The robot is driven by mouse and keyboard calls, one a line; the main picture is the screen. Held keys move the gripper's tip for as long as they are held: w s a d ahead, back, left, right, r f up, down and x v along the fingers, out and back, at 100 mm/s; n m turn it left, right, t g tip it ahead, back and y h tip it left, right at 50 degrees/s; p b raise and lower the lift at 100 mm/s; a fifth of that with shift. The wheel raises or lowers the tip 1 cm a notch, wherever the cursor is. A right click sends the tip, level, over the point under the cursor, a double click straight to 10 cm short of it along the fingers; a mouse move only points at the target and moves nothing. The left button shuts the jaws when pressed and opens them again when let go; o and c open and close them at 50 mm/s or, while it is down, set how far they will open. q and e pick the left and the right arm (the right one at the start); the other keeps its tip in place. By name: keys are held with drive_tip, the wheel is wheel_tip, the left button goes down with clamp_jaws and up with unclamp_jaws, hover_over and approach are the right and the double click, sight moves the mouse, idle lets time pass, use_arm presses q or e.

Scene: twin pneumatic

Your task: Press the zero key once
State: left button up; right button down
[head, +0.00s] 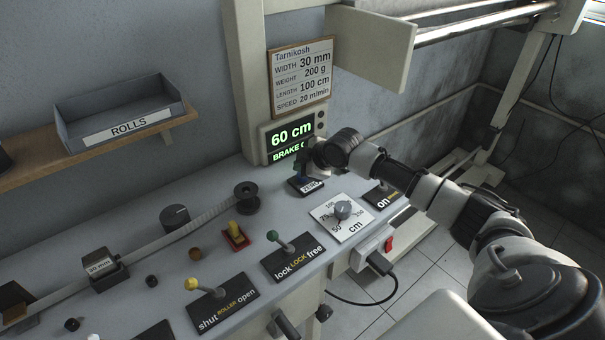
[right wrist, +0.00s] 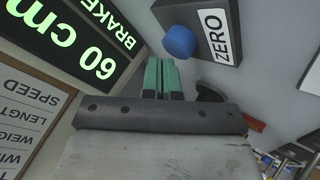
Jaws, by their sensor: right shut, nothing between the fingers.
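The zero key is a blue round button (right wrist: 180,41) on a dark box with a white ZERO label (right wrist: 225,40). In the head view the ZERO box (head: 311,188) sits on the grey bench below the display, partly hidden by my right gripper (head: 303,172). In the right wrist view my right gripper's green fingertips (right wrist: 160,62) are together with nothing between them. Whether the button is pressed in cannot be told. My left gripper is not in view.
The display (head: 290,135) reads 60 cm, with a partly hidden BRAKE line. A cm dial (head: 342,211), an on switch plate (head: 383,195), a lock/free lever (head: 282,245) and a black spool (head: 246,197) stand near the ZERO box. A specification sign (head: 301,77) hangs above.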

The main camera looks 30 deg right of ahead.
drive_tip(key=shift+f, duration=0.55)
idle(0.6)
drive_tip(key=shift+r+p, duration=0.85)
drive_tip(key=shift+r, duration=0.15)
drive_tip(key=shift+r, duration=0.1)
wheel_tip(320, 180, up, 5)
drive_tip(key=p, duration=0.5)
idle(0.4)
